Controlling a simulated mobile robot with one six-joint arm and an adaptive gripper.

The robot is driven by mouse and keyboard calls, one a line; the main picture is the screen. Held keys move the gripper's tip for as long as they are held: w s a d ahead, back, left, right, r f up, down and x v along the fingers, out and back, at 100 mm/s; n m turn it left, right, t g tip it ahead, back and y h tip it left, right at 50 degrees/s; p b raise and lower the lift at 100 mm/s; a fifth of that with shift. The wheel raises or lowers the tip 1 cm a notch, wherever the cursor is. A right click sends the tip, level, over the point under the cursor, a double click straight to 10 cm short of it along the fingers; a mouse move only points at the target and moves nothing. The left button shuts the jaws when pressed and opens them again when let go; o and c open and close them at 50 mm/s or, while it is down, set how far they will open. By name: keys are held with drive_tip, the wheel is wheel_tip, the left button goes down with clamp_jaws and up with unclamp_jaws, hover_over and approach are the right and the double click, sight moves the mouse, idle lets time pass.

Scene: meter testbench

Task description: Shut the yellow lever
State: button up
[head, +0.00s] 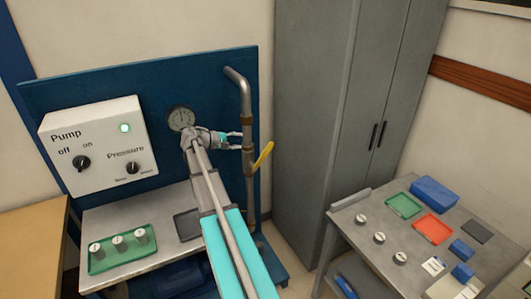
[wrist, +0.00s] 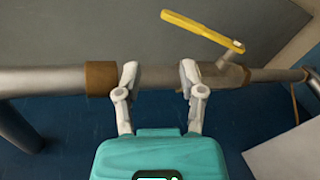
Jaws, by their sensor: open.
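The yellow lever (head: 263,156) sits on a valve on the vertical grey pipe (head: 247,105) and slants up and to the right, away from the pipe. In the wrist view the lever (wrist: 203,30) runs from the valve (wrist: 228,72) toward the upper left, at a slant to the pipe (wrist: 40,82). My gripper (head: 239,141) is beside the pipe, just above and left of the lever. In the wrist view my gripper (wrist: 157,80) is open, with its fingers overlapping the pipe left of the valve. The lever is outside the fingers. I cannot tell whether the fingers touch the pipe.
A brown collar (wrist: 101,78) is on the pipe near the left finger. A blue panel (head: 215,80) behind carries a gauge (head: 181,118) and a pump box (head: 98,145). A grey cabinet (head: 330,110) stands right of the pipe. A side table (head: 400,282) holds trays and knobs.

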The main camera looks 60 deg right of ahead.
wheel_tip(320, 180, down, 3)
drive_tip(key=n+h+b, duration=0.1)
drive_tip(key=n+b, duration=0.3)
drive_tip(key=n+g+h+b, duration=0.2)
drive_tip(key=n+b, duration=0.6)
drive_tip(key=n, duration=0.2)
approach(266, 148)
drive_tip(key=v, duration=0.3)
drive_tip(key=shift+s, duration=0.15)
drive_tip(key=shift+s+d, duration=0.1)
drive_tip(key=shift+d, duration=0.1)
drive_tip(key=x, duration=1.3)
drive_tip(key=shift+d, duration=0.3)
clamp_jaws()
